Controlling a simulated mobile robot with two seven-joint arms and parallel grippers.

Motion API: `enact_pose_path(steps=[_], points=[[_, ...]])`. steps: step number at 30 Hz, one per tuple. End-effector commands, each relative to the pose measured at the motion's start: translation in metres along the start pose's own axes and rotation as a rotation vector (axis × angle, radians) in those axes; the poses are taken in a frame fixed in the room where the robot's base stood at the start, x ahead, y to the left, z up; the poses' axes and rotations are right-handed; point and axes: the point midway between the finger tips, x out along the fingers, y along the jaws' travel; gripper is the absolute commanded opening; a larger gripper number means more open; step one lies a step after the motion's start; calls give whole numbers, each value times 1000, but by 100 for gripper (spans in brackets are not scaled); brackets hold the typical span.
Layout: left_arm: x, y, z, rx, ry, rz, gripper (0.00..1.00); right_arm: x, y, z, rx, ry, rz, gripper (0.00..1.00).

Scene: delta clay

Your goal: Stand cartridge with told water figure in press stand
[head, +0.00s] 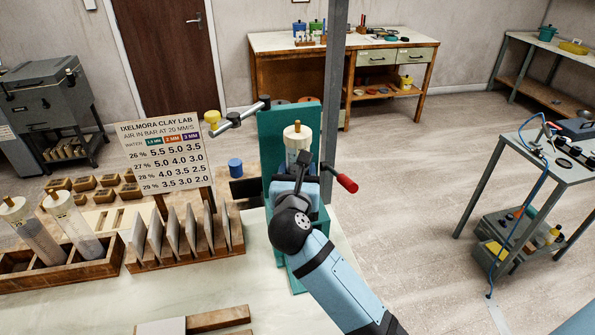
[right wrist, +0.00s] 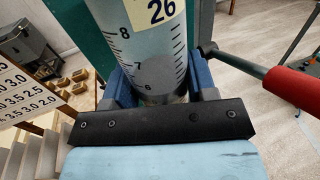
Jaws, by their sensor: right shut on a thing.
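In the right wrist view the cartridge (right wrist: 150,42) has a scale with 8, 7 and 6 and a yellow label reading 26. My right gripper (head: 298,172) is at the stand, its fingers around the cartridge's lower part, shut on it. The cartridge's bottom is hidden by the gripper. Two more cartridges, (head: 30,230) and (head: 75,225), lean in a wooden rack (head: 60,277) at the left; their labels are too small to read. My left gripper is not in view.
A sign (head: 163,153) lists water figures from 26 to 29 %. A slotted wooden rack (head: 185,250) of slabs stands left of the press stand. A red-handled lever (head: 346,183) juts out right of the stand. A blue cylinder (head: 235,167) stands behind the slabs.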

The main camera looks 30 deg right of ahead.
Motion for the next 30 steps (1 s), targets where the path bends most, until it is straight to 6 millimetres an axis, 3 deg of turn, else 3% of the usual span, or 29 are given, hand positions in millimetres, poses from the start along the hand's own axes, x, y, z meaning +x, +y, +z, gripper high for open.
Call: enact_pose_path(steps=[14, 15, 19, 30], points=[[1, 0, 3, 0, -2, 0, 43, 0, 0, -2, 1, -1, 0, 16], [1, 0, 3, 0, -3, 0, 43, 0, 0, -2, 2, -1, 0, 54], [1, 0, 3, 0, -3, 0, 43, 0, 0, -2, 1, -1, 0, 82], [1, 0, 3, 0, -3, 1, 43, -1, 2, -3, 1, 2, 0, 82]])
